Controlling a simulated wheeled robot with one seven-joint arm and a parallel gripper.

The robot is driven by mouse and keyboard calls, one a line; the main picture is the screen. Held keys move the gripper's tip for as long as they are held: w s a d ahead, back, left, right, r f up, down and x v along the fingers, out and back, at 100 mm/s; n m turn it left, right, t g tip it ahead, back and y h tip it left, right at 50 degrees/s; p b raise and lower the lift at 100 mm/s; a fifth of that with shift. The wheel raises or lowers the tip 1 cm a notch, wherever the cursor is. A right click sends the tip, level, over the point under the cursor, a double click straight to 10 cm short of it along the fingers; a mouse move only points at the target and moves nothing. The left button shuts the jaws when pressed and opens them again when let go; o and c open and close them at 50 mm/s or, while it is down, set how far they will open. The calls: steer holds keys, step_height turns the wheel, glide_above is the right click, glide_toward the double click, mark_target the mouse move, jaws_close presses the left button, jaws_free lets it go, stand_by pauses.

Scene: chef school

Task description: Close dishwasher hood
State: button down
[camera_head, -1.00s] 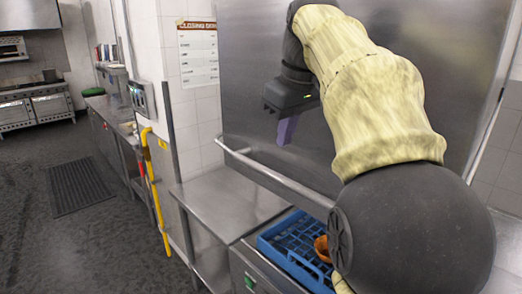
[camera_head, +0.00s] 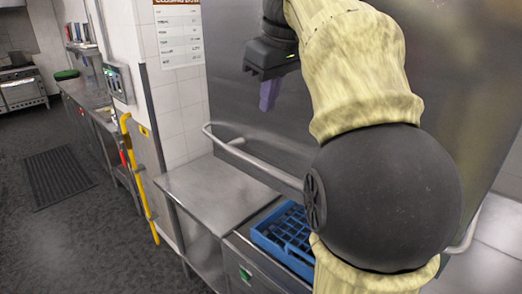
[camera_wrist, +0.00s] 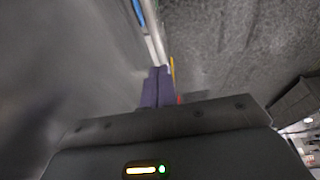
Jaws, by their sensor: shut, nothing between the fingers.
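The dishwasher hood (camera_head: 245,105) is a large grey steel box in the head view, raised above the machine. Its handle (camera_head: 255,167) is a steel bar running along the hood's lower front edge; my arm hides part of it. Below the hood a blue dish rack (camera_head: 285,232) sits on the machine, partly hidden by my arm. My gripper (camera_head: 268,96) is in front of the hood, above the handle and apart from it. Its purple fingers are shut and empty, and they also show in the wrist view (camera_wrist: 156,88).
A steel side table (camera_head: 215,188) stands left of the machine. A counter (camera_head: 92,98) stands behind.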

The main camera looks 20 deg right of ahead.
steer(key=f, duration=0.1)
glide_toward(260, 165)
steer(key=x, duration=0.2)
steer(key=w+x, duration=0.1)
steer(key=x, duration=0.2)
steer(key=shift+w+a, duration=0.1)
steer(key=shift+a, duration=0.05)
steer(key=shift+d+f+p, duration=0.25)
steer(key=shift+f+p, duration=0.05)
steer(key=shift+f, duration=0.3)
steer(key=shift+a+f, duration=0.1)
steer(key=shift+s+f+b, duration=0.2)
steer(key=shift+f+b, duration=0.25)
step_height(260, 165, down, 40)
steer(key=b, duration=2.7)
steer(key=shift+b, duration=0.35)
